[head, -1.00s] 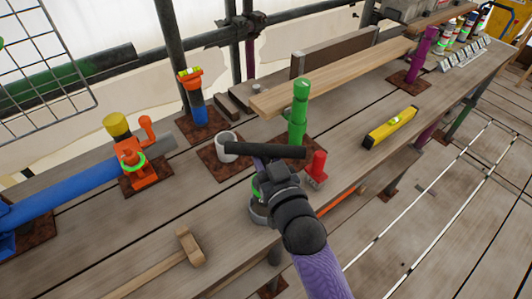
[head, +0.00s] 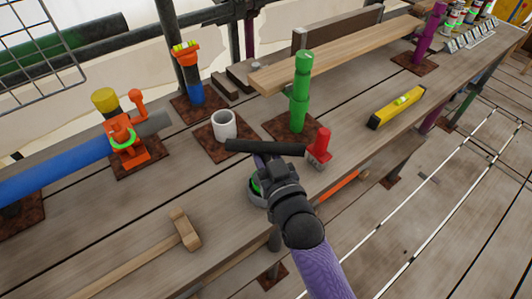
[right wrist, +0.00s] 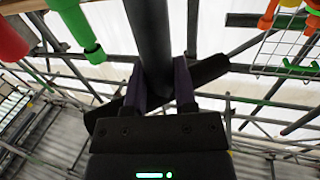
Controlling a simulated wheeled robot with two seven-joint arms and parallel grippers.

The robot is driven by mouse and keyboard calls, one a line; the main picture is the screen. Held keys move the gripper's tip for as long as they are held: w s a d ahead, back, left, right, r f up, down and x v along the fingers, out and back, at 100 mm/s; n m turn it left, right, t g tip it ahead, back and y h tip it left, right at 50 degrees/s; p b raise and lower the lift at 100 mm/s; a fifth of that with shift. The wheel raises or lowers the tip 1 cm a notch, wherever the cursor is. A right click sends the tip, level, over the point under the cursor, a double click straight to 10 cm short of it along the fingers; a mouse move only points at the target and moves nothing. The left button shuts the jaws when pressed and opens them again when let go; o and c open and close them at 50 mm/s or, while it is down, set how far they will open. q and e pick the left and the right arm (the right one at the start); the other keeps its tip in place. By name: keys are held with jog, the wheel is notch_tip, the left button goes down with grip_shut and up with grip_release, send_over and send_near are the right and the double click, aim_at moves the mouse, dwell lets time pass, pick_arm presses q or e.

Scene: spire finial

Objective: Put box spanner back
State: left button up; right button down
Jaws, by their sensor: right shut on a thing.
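The box spanner (head: 265,147) is a black tool with a dark cross bar. My right gripper (head: 262,166) is shut on it above the near part of the plank bench. In the right wrist view, its thick dark shaft (right wrist: 150,35) runs up from between the two fingers of my right gripper (right wrist: 160,88), and a bar crosses behind them. In the head view, the cross bar lies just in front of a short, open grey-white cup (head: 224,126) on a rusty plate. The spanner's lower end is hidden by my wrist. My left gripper is out of view.
A green post (head: 300,92) stands behind the spanner, and a red-handled brush (head: 319,148) is close at its right. A wooden mallet (head: 184,232) lies at the near left. An orange clamp (head: 127,137) holds a blue pipe. A yellow level (head: 397,107) lies right.

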jog(key=shift+r, duration=0.1)
grip_release()
dwell(0.3)
jog(key=shift+f, duration=0.2)
jog(key=shift+f+b, duration=0.35)
jog(key=shift+f, duration=0.1)
jog(key=shift+s+d+r+p, duration=0.1)
jog(key=shift+s+p, duration=0.25)
jog(key=shift+p, duration=0.05)
jog(key=shift+p+v, duration=0.5)
jog(key=shift+v, duration=0.3)
jog(key=p+v, duration=0.3)
jog(key=v, duration=0.3)
jog(key=shift+s, duration=0.35)
